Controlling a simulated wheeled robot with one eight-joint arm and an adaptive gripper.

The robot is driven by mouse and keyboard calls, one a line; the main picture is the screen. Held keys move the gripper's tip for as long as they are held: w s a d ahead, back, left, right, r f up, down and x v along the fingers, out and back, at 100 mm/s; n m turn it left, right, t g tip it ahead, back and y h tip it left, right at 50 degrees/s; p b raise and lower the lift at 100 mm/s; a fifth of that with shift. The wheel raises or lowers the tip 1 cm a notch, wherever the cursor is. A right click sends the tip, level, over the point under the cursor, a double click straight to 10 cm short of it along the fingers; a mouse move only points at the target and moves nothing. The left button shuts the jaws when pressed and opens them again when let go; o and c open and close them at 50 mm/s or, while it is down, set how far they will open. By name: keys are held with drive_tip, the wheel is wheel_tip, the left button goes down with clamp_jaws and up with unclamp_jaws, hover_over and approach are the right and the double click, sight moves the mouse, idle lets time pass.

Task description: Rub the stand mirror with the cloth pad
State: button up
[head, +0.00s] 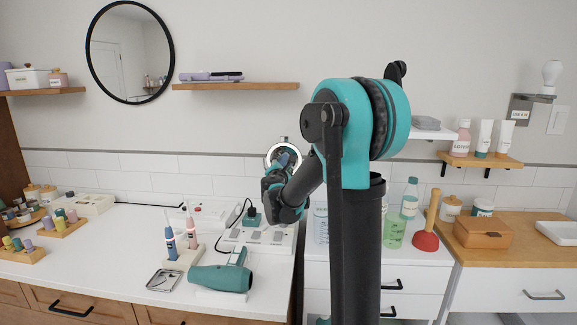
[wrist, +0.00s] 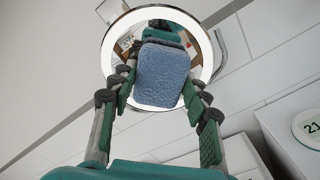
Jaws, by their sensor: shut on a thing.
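The stand mirror (head: 298,156) is a small round mirror with a pale ring, standing at the back of the white counter. In the wrist view its bright white ring (wrist: 207,58) surrounds the pad, and a strip of reflecting glass shows beside it. My gripper (head: 282,178) is in front of the mirror and hides its lower part. In the wrist view my gripper (wrist: 155,92) is shut on the blue, textured cloth pad (wrist: 164,76), which has a teal part at its top. The pad covers much of the glass. I cannot tell whether it touches.
A teal hair dryer (head: 222,278), two electric toothbrushes (head: 181,243) and a small metal tray (head: 164,280) stand on the counter near my arm. Bottles (head: 394,232) and a plunger (head: 427,238) stand to the right. A round wall mirror (head: 130,52) hangs upper left.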

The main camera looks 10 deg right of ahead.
drive_tip(key=a, duration=0.1)
drive_tip(key=w+a, duration=0.1)
drive_tip(key=a+r, duration=0.1)
drive_tip(key=a, duration=0.1)
drive_tip(key=shift+w, duration=0.15)
drive_tip(key=shift+s+d, duration=0.45)
drive_tip(key=shift+d, duration=0.85)
drive_tip(key=shift+s+d, duration=0.4)
drive_tip(key=shift+d, duration=0.95)
drive_tip(key=shift+s+d, duration=0.45)
drive_tip(key=shift+d, duration=0.85)
drive_tip(key=shift+w+a, duration=0.3)
drive_tip(key=shift+a, duration=0.75)
drive_tip(key=shift+w+a, duration=0.25)
drive_tip(key=shift+a, duration=0.75)
drive_tip(key=shift+w+a, duration=0.25)
drive_tip(key=shift+a, duration=0.4)
drive_tip(key=shift+w+a, duration=0.25)
drive_tip(key=shift+a, duration=0.4)
drive_tip(key=shift+w+a, duration=0.25)
drive_tip(key=shift+a, duration=0.4)
drive_tip(key=shift+v, duration=3)
drive_tip(key=shift+s, duration=0.1)
